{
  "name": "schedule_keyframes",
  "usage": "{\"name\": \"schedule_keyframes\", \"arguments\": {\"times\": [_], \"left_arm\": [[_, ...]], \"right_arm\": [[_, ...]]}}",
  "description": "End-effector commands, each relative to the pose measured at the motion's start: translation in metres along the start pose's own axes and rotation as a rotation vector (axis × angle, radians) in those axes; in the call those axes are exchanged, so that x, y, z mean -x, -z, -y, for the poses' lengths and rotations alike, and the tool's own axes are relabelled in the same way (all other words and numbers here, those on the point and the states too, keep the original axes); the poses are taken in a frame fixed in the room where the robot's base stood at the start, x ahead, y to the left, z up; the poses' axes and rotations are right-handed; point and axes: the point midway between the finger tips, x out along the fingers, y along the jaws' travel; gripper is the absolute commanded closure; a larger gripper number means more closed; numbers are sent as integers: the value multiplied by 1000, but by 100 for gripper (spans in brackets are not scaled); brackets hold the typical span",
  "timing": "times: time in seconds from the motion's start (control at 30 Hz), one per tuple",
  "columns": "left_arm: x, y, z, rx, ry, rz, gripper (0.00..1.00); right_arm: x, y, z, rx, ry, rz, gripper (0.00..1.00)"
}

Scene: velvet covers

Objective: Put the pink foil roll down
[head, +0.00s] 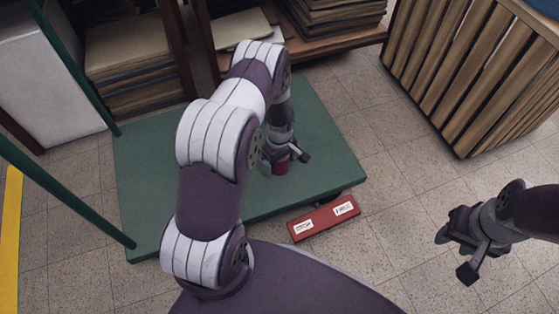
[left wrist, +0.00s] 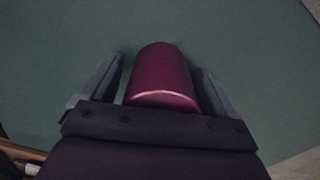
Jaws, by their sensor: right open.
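The pink foil roll (head: 281,166) is a short dark-pink cylinder at the green platform (head: 150,200), right of its middle in the head view. In the left wrist view the roll (left wrist: 163,75) lies between the two fingers of my left gripper (left wrist: 163,88), with a narrow gap on each side. My left gripper (head: 287,158) is open around it in the head view, partly covering it. Whether the roll's base touches the platform is hard to see. My right gripper (head: 462,257) is open and empty over the tiled floor at the right.
A red box with white labels (head: 324,217) lies by the platform's front edge. Green posts (head: 65,205) rise at the left. Shelves with stacked boards (head: 130,60) stand behind, and a slatted crate (head: 470,70) stands at the back right. The platform is clear around the roll.

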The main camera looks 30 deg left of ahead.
Motion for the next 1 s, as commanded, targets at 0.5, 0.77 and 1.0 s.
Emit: {"name": "schedule_keyframes", "arguments": {"times": [0.5, 0.77, 1.0], "left_arm": [[58, 0, -1, 0, -2, -1, 11], [114, 0, 0, 0, -1, -1, 11], [186, -20, -4, -235, -25, -20, 11]], "right_arm": [[39, 5, 0, 0, 0, 0, 57], [70, 8, 0, 0, 0, 0, 57], [74, 9, 0, 0, 0, 0, 57]]}}
